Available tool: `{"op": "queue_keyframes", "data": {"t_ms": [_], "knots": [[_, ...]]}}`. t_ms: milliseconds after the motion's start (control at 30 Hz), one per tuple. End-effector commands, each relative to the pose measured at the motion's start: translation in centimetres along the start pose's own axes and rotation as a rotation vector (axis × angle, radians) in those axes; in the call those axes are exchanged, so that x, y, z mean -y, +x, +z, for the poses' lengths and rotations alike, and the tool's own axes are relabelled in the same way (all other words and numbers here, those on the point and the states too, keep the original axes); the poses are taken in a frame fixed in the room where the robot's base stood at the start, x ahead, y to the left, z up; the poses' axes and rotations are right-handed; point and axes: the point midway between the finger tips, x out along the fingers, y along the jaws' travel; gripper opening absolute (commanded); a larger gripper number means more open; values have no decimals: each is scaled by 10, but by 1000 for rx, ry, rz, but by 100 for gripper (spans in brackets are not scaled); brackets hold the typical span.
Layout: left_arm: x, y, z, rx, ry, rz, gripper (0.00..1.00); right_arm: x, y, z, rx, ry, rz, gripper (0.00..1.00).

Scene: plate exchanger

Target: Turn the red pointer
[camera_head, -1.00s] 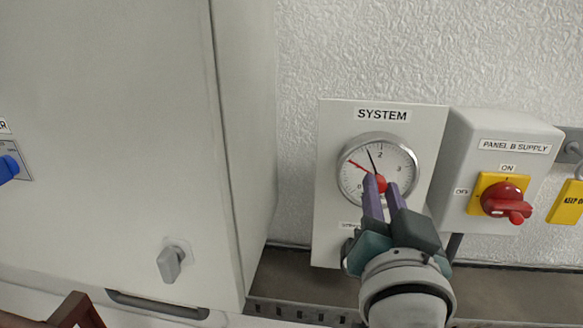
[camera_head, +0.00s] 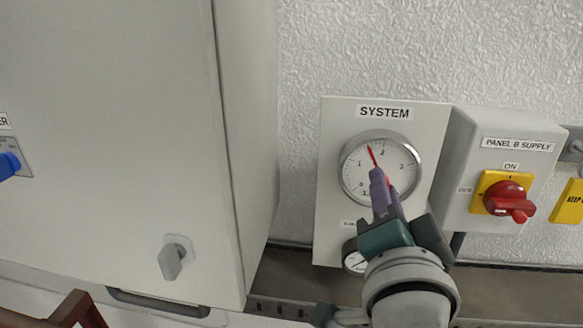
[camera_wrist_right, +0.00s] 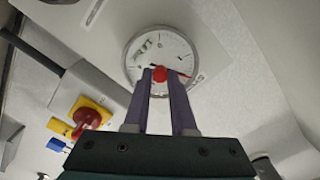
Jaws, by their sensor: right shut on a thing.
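The round SYSTEM gauge (camera_head: 352,166) is on a pale panel with a white dial. Its red pointer (camera_head: 371,154) points up and slightly left, close along the dark needle, a little left of the 2. In the right wrist view, the red pointer (camera_wrist_right: 182,74) reaches right from its red hub (camera_wrist_right: 159,76). My right gripper (camera_head: 384,180) is in front of the dial centre, its purple fingers shut on the red hub. In the right wrist view, the two fingertips (camera_wrist_right: 159,71) sit on either side of the hub. The fingers hide the lower dial.
A smaller gauge (camera_head: 355,260) sits below, partly hidden by my gripper. The PANEL B SUPPLY box with a red rotary switch (camera_head: 506,198) stands close on the right. A large grey cabinet (camera_head: 110,150) with a small latch (camera_head: 173,257) stands on the left.

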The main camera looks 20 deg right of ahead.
Motion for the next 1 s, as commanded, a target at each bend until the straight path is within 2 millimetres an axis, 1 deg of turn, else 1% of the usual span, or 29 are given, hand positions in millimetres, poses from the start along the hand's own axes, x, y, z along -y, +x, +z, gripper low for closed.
{"op": "queue_keyframes", "data": {"t_ms": [367,400,633,867,967,1000], "knots": [[2,0,0,1,6,-5,51,1,0,0,-1,3,-1,0],[2,0,0,1,6,-5,51,1,0,0,-1,3,-1,27],[2,0,0,1,6,-5,51,0,0,0,0,3,0,53],[1,0,0,0,3,-3,51,0,0,0,0,2,0,54],[0,-1,0,0,0,0,51,0,-5,0,1,2,1,54],[0,-2,-1,0,-1,1,51,0,-10,0,2,1,2,54]]}}
